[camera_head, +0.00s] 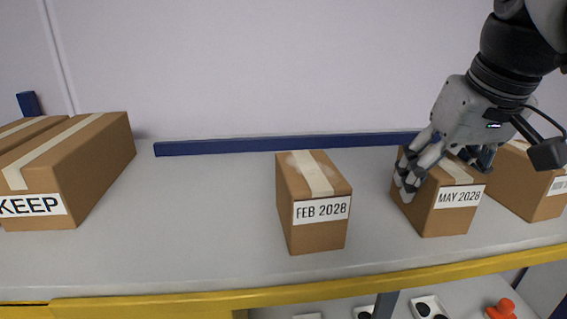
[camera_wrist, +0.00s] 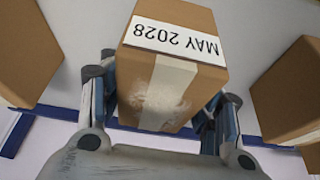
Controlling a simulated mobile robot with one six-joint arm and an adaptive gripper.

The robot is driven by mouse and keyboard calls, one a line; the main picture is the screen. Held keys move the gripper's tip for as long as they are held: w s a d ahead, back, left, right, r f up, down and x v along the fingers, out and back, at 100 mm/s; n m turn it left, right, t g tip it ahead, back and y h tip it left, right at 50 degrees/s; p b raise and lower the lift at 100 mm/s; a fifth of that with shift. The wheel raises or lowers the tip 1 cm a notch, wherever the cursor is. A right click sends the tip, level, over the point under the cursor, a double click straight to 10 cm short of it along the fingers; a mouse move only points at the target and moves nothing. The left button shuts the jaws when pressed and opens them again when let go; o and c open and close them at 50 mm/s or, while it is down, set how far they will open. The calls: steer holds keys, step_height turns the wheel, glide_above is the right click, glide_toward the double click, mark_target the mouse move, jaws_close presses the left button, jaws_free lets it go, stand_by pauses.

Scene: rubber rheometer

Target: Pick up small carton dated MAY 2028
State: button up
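The small carton labelled MAY 2028 (camera_head: 430,205) is a brown box with pale tape on top. It stands upright on the grey shelf (camera_head: 200,210), right of centre in the head view. My gripper (camera_head: 435,170) is over it from above, with fingers pointing down at its sides. In the wrist view the carton (camera_wrist: 190,80) lies between the two fingers of my gripper (camera_wrist: 165,100), its label upside down. The fingers are spread, close along both sides. Small gaps seem to show; the right fingertip is partly hidden by the carton.
A carton labelled FEB 2028 (camera_head: 312,225) stands to the left, apart from it. Another carton (camera_head: 535,195) is close on the right. Large KEEP cartons (camera_head: 85,170) are at far left. A blue rail (camera_head: 270,146) runs behind; a yellow edge (camera_head: 200,302) runs along the front.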

steer(key=c, duration=0.7)
steer(key=shift+c, duration=0.4)
steer(key=shift+r, duration=0.1)
